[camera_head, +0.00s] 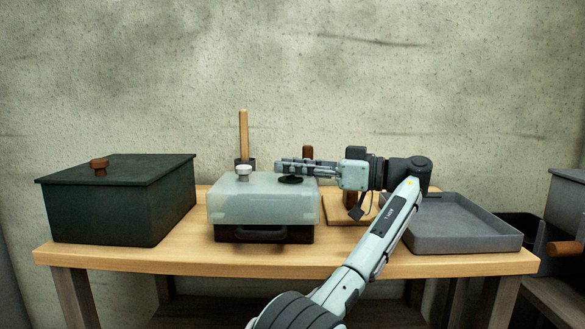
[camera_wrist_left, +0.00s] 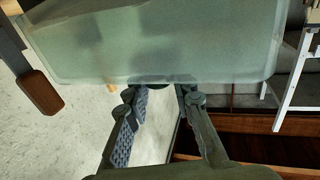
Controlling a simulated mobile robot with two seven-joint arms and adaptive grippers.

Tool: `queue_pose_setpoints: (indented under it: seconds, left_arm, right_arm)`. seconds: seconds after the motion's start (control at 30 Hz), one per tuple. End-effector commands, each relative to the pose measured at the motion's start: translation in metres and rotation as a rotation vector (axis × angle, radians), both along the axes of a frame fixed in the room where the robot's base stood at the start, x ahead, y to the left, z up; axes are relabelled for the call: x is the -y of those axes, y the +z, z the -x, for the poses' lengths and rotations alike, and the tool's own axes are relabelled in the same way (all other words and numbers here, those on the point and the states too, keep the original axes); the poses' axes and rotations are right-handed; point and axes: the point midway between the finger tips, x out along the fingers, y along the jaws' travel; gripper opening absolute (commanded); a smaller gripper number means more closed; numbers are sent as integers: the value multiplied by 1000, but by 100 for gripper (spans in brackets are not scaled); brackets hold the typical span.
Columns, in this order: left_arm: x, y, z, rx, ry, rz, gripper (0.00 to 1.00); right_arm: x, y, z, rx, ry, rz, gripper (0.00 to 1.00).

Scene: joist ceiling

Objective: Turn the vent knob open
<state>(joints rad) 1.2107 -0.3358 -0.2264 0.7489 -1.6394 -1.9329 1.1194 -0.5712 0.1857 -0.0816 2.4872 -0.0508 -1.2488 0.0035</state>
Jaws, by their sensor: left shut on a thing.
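A translucent pale box (camera_head: 262,205) with a dark lower part and front handle stands mid-table. On its top are a white round knob (camera_head: 244,173) at the left and a black round vent knob (camera_head: 290,180) at the right. My left gripper (camera_head: 281,167) reaches in from the right, its fingers lying level over the black knob. Its fingers, slightly apart, are shut on that knob, though they largely hide the contact. In the left wrist view the fingertips (camera_wrist_left: 163,92) meet the edge of the pale box (camera_wrist_left: 150,45), with a dark blurred shape between them. My right gripper is out of view.
A dark green lidded box (camera_head: 120,210) with a brown knob stands at the left. A grey tray (camera_head: 460,240) lies at the right. A wooden post (camera_head: 243,135) rises behind the pale box. The table front (camera_head: 200,262) is clear.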

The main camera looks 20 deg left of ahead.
Motion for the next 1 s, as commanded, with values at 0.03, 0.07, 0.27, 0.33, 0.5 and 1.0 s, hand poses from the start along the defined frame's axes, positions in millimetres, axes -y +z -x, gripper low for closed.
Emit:
queue_pose_setpoints:
  seconds: [0.03,0.07,0.27,0.33,0.5,1.0]
  left_arm:
    - [0,1,0,-2,16,-1,0]
    - [0,1,0,-1,25,-1,0]
    - [0,1,0,-1,61,-2,0]
    - [0,1,0,0,67,-2,0]
    - [0,0,0,0,73,-1,0]
    - [0,0,0,0,72,0,46]
  right_arm:
    - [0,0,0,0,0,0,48]
    - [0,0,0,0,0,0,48]
    - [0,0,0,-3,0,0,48]
    - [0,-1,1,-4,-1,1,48]
    - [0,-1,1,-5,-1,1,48]
    - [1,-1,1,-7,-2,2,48]
